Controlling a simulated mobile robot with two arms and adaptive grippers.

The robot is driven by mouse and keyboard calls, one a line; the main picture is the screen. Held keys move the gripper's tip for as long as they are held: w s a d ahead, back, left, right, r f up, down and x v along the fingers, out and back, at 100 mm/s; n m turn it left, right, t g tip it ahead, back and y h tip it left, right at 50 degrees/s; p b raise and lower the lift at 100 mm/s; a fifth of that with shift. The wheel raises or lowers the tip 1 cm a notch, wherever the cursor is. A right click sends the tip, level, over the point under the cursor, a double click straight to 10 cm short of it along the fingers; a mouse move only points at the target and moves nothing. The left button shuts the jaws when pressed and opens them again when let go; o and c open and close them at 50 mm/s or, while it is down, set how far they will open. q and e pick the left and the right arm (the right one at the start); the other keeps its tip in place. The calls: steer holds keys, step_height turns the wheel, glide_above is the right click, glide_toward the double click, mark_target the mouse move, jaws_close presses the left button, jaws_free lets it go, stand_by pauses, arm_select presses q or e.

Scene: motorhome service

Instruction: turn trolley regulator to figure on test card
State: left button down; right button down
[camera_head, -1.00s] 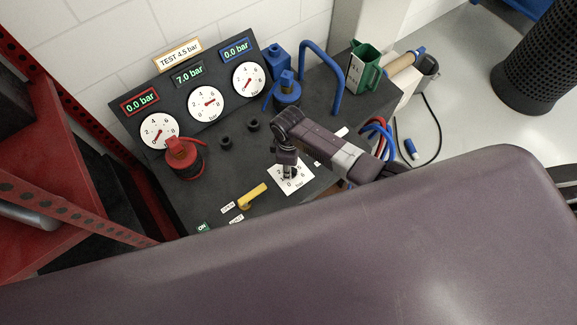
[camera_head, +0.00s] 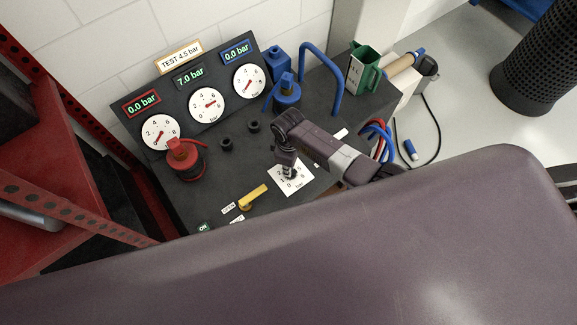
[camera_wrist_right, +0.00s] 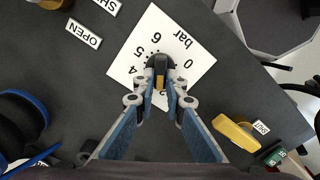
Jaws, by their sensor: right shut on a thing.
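The test card (camera_head: 178,54) above the panel reads "TEST 4.5 bar". The trolley regulator is a dark knob (camera_wrist_right: 157,64) with a yellow mark, on a white dial plate (camera_wrist_right: 190,42) numbered in bar. The plate also shows in the head view (camera_head: 303,172). My right gripper (camera_head: 288,170) comes down over the plate and is shut on the knob; its blue-padded fingers also show in the wrist view (camera_wrist_right: 160,100). The fingers hide part of the scale, so I cannot read the exact setting. My left gripper is not in view.
The middle display (camera_head: 190,75) reads 7.0 bar; the red-framed display (camera_head: 141,103) and blue-framed display (camera_head: 236,50) read 0.0 bar. A yellow lever (camera_head: 254,195), a red coupling (camera_head: 185,160) and a blue coupling (camera_head: 287,92) stand near. A green jug (camera_head: 364,68) is at right.

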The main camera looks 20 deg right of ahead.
steer(key=m+p, duration=0.1)
steer(key=m, duration=0.3)
steer(key=shift+w+d+r+m+p, duration=0.1)
steer(key=shift+m+p, duration=0.2)
steer(key=shift+p, duration=0.1)
steer(key=m+p, duration=0.1)
steer(key=m, duration=0.4)
steer(key=shift+d+p, duration=0.15)
steer(key=shift+p, duration=0.2)
steer(key=m, duration=0.3)
steer(key=m+p, duration=0.1)
steer(key=m, duration=0.1)
steer(key=shift+d+m, duration=0.2)
steer(key=shift+m, duration=0.2)
steer(key=m, duration=0.4)
steer(key=shift+d+m, duration=0.15)
steer(key=shift+m, duration=0.25)
steer(key=c, duration=2)
jaws_free()
